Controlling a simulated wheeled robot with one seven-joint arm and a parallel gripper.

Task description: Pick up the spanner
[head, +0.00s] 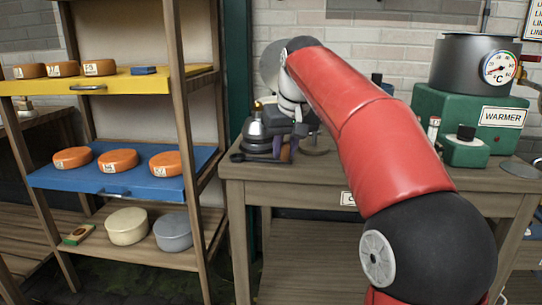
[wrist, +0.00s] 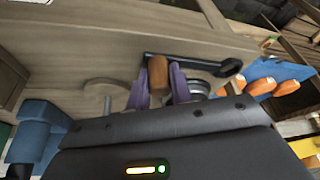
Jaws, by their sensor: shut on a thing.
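In the head view my gripper (head: 286,145) is at the left end of the bench, and the spanner (head: 237,157) pokes out left at the bench edge. My wrist hides part of it. I cannot tell whether the spanner touches the bench top.
A green warmer (head: 460,110) with a dark pot (head: 462,62) stands at the right. A shelf rack with a blue shelf (head: 70,178) of orange cheeses stands left.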

